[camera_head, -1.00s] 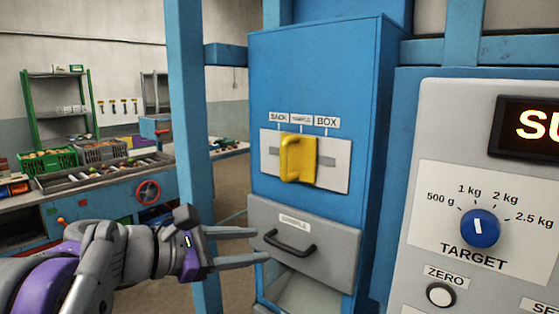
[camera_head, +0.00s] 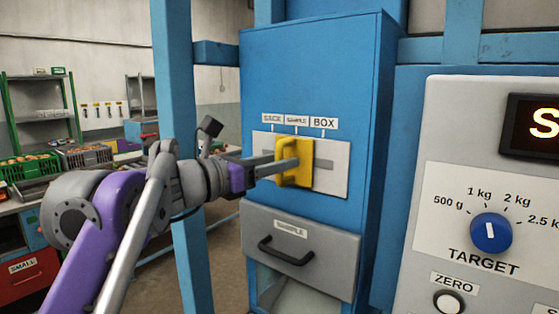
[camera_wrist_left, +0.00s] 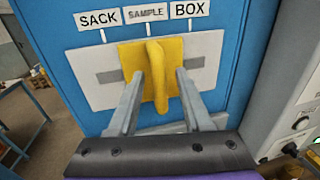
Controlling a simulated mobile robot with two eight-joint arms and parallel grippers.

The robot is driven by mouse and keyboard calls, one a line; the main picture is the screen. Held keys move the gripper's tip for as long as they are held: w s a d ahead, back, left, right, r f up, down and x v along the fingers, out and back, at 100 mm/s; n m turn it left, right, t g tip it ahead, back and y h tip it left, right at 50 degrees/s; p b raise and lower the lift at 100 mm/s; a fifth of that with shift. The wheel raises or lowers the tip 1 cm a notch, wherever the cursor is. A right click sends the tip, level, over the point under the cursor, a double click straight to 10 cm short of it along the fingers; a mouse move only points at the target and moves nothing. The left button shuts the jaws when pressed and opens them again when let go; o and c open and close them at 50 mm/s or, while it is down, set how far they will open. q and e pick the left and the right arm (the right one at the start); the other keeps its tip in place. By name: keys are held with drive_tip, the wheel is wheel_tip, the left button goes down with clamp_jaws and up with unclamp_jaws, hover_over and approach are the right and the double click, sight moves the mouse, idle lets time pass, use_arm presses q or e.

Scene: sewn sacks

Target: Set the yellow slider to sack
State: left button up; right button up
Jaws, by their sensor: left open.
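The yellow slider (camera_head: 300,163) is on a pale plate (camera_head: 332,168) on the blue cabinet, below the labels SACK, SAMPLE and BOX. In the left wrist view the slider (camera_wrist_left: 157,62) stands below the SAMPLE label (camera_wrist_left: 146,13), with the SACK label (camera_wrist_left: 98,19) to the left and the BOX label (camera_wrist_left: 189,9) to the right. My left gripper (camera_head: 287,164) is open at the slider. In the left wrist view its fingers (camera_wrist_left: 158,88) lie on either side of the slider's upright handle, with gaps visible. My right gripper is not in view.
A grey SAMPLE drawer (camera_head: 290,246) with a dark handle is below the slider. A control panel with a blue TARGET knob (camera_head: 491,233) is at the right. A blue post (camera_head: 178,120) stands left of the cabinet, behind my left arm.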

use_arm(q)
drive_tip(key=shift+w+d, duration=0.25)
drive_tip(key=shift+d, duration=0.05)
clamp_jaws()
idle(1.3)
